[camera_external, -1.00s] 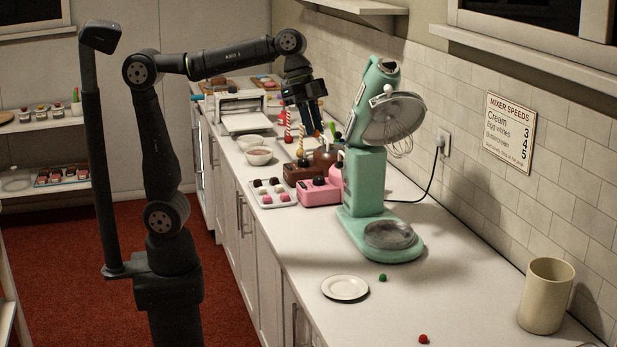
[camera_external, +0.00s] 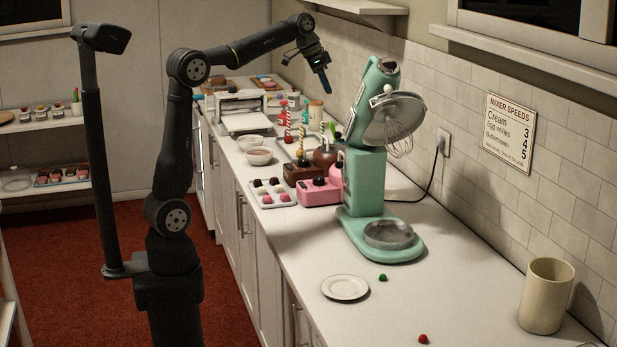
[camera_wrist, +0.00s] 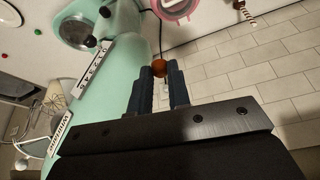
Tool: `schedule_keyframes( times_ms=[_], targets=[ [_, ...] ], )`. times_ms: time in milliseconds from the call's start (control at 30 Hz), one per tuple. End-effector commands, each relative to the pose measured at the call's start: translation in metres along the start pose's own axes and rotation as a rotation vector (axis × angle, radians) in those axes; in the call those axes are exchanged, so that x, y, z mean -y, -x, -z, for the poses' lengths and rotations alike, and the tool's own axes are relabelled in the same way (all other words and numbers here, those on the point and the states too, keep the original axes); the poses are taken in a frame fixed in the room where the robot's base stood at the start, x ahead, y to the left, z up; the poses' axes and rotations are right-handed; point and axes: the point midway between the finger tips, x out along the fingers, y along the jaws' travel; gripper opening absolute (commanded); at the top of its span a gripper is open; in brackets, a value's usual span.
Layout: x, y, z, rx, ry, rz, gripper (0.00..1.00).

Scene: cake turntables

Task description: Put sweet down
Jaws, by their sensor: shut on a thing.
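My gripper (camera_external: 326,86) is raised above the counter, behind and left of the mixer's head. In the wrist view its two fingers (camera_wrist: 159,76) are shut on a small round orange-brown sweet (camera_wrist: 159,67) at their tips. That sweet is too small to make out in the external view. A green sweet (camera_external: 382,278) lies on the counter beside a white plate (camera_external: 345,288). A red sweet (camera_external: 423,339) lies nearer the front edge of the picture. The plate's visible surface is empty.
A teal stand mixer (camera_external: 362,185) with a whisk stands close to my gripper. Pink (camera_external: 318,192) and brown boxes, a sweet tray (camera_external: 272,193) and bowls (camera_external: 259,156) crowd the counter left of it. A beige canister (camera_external: 546,295) stands at right. Counter around the plate is mostly clear.

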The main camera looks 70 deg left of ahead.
Motion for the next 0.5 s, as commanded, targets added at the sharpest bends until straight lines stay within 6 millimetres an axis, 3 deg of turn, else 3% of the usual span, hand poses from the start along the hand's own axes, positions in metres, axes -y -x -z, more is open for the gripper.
schedule_keyframes(
  times_ms=[33, 200, 300, 500],
  targets=[
    [0.028, 0.001, -0.007, 0.001, 0.049, 0.020, 0.00],
    [0.104, 0.008, -0.034, 0.000, 0.191, 0.078, 0.00],
    [0.140, 0.013, -0.051, -0.001, 0.259, 0.106, 0.00],
    [0.190, 0.021, -0.080, -0.001, 0.357, 0.146, 0.00]
  ],
)
